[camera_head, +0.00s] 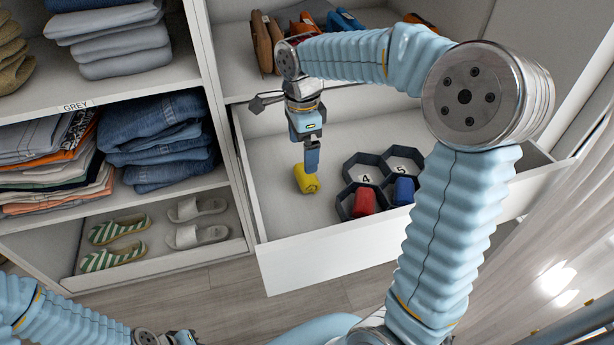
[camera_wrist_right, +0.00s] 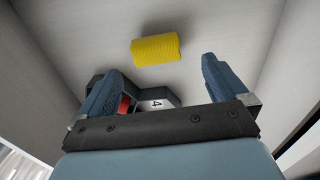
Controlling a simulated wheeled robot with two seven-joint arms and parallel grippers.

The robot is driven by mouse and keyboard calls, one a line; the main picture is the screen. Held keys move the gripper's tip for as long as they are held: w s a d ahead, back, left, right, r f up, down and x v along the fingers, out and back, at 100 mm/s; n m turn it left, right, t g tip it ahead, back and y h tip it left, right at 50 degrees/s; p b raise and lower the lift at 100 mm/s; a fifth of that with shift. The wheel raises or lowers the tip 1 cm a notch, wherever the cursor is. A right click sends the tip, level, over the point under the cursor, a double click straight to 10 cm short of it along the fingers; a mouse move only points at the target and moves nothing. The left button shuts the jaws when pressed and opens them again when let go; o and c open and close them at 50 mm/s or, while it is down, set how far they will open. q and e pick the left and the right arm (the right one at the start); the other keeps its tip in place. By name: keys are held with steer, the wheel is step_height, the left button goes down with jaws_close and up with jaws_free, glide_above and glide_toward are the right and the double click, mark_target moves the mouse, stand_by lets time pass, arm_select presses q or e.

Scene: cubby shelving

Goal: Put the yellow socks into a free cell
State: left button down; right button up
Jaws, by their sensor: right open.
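The rolled yellow socks (camera_head: 306,180) lie on the bare floor of the open white drawer (camera_head: 275,200), left of a dark hexagonal-cell organizer (camera_head: 345,206). Its back cells, marked 4 (camera_head: 366,179) and 5 (camera_head: 402,170), look empty. The front cells hold a red roll (camera_head: 364,202) and a blue roll (camera_head: 404,190). My right gripper (camera_head: 312,163) points down over the socks. In the wrist view its open fingers (camera_wrist_right: 160,78) are apart and empty, with the yellow socks (camera_wrist_right: 156,50) beyond them. My left gripper (camera_head: 166,338) is partly visible at the bottom edge.
The drawer's front panel (camera_head: 330,262) and side walls bound the space. A shelf with bags (camera_head: 268,40) sits above the drawer's back. At left are shelves of folded jeans (camera_head: 155,140) and slippers (camera_head: 118,243). The drawer floor left of the organizer is mostly clear.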

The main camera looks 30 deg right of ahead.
mark_target(302, 172)
steer(key=f, duration=0.7)
steer(key=shift+s+a, duration=0.3)
steer(key=c, duration=1)
steer(key=shift+r, duration=0.15)
